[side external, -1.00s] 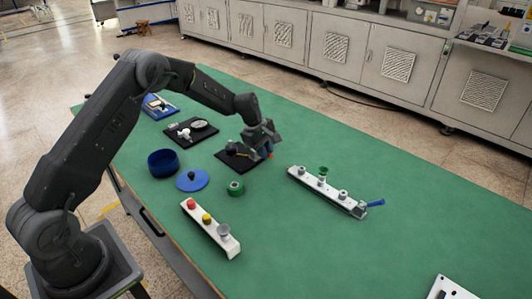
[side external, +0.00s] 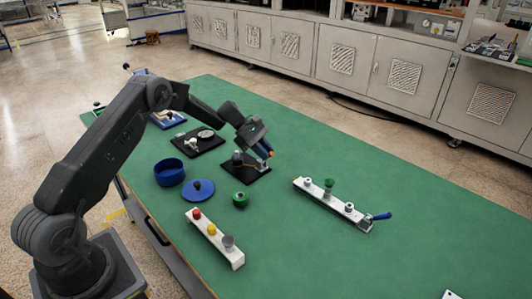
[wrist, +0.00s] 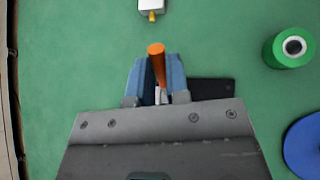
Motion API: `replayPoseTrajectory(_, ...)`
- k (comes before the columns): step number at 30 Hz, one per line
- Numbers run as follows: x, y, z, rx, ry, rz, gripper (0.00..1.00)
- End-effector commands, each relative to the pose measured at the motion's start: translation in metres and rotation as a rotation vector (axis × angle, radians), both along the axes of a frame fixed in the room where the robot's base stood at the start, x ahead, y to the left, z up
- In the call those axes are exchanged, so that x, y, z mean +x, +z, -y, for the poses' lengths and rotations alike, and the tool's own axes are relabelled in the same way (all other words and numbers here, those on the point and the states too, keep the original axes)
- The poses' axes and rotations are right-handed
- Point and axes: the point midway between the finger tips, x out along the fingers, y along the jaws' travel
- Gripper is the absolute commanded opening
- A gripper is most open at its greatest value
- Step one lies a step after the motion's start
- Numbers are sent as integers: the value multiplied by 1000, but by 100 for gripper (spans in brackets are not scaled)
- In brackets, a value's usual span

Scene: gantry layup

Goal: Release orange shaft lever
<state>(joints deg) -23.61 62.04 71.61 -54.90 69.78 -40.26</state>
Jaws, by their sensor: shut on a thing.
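The orange shaft lever (wrist: 157,62) stands between the two blue fingertips of my gripper (wrist: 157,85) in the wrist view, its rounded end sticking out past them. In the side external view my gripper (side external: 263,151) is tilted above the right part of a black base plate (side external: 258,174), and it is shut on the lever. A small grey fixture (side external: 237,158) sits on the plate beside the fingers. The lever's lower end and its joint with the plate are mostly hidden by the fingers.
A white rail (side external: 318,200) with knobs and a blue handle (side external: 382,216) lies to the right. In front are a green ring (side external: 240,200), a blue disc (side external: 198,190), a blue bowl (side external: 169,173) and a white button strip (side external: 220,246).

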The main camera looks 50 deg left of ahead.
Motion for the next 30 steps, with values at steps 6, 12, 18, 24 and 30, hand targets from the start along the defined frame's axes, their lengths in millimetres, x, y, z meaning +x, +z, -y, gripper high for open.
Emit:
replayPoseTrajectory(6,0,0,-1,-15,1,0,0)
replayPoseTrajectory(12,0,0,-1,-17,3,0,0)
replayPoseTrajectory(18,0,0,-1,-16,3,0,28)
replayPoseTrajectory(24,0,0,-1,-15,2,0,41)
replayPoseTrajectory(30,0,1,-2,-14,2,0,41)
